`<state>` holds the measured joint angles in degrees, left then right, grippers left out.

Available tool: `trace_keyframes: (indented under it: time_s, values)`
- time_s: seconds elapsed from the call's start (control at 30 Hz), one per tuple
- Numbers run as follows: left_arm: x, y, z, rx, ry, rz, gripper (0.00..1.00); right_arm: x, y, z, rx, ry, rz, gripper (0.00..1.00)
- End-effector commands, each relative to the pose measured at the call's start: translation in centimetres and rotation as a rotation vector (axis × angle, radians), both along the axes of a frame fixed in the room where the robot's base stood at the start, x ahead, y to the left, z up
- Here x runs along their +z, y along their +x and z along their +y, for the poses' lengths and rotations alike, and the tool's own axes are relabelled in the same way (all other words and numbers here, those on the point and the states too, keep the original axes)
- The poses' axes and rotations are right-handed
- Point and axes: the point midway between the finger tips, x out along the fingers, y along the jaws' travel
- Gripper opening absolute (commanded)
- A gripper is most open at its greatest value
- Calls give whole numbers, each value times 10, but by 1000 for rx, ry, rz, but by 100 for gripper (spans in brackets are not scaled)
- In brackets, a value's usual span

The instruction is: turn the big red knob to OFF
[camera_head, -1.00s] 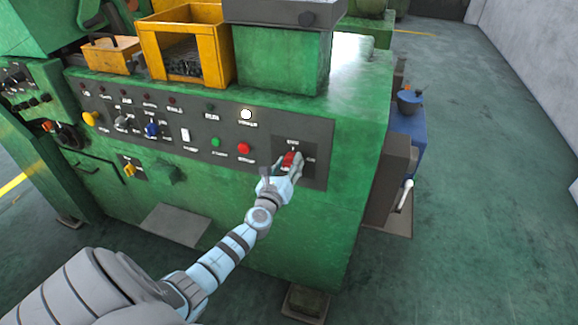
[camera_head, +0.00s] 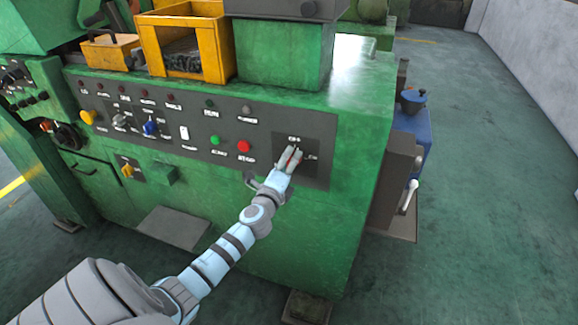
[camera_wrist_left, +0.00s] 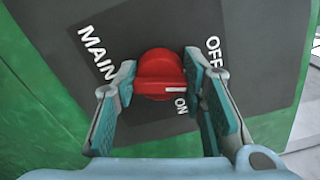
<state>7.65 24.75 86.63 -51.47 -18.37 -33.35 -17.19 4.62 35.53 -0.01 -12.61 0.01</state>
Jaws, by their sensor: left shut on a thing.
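The big red knob (camera_wrist_left: 160,72) sits on a dark plate lettered MAIN, OFF and ON in the left wrist view. Its white line points right in that view, between the words OFF and ON. My left gripper (camera_wrist_left: 161,79) is shut on the knob, one finger on each side. In the head view my left gripper (camera_head: 291,154) reaches up to the dark plate (camera_head: 318,172), and only a sliver of red knob (camera_head: 292,159) shows between the fingers. My right gripper is not in view.
The green machine's control panel (camera_head: 222,158) carries a green button (camera_head: 217,140), a red button (camera_head: 244,146), a dull lamp (camera_head: 247,109) and several smaller knobs. Yellow bins (camera_head: 226,45) stand on top. A lever (camera_head: 410,196) juts out at the right side. Floor is clear farther right.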

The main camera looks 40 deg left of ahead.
Motion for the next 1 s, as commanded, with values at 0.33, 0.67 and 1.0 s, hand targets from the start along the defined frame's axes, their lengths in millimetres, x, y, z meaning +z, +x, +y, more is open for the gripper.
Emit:
trace_keyframes:
  time_s: [0.33, 0.67, 1.0]
  values:
    - [-3, 0, 0, 0, -227, -78, 10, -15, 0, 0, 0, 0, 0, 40]
    - [-3, 0, 0, 0, -316, -109, 10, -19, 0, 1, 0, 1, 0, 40]
    - [-2, 0, 0, 0, -324, -112, 10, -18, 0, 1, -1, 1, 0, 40]
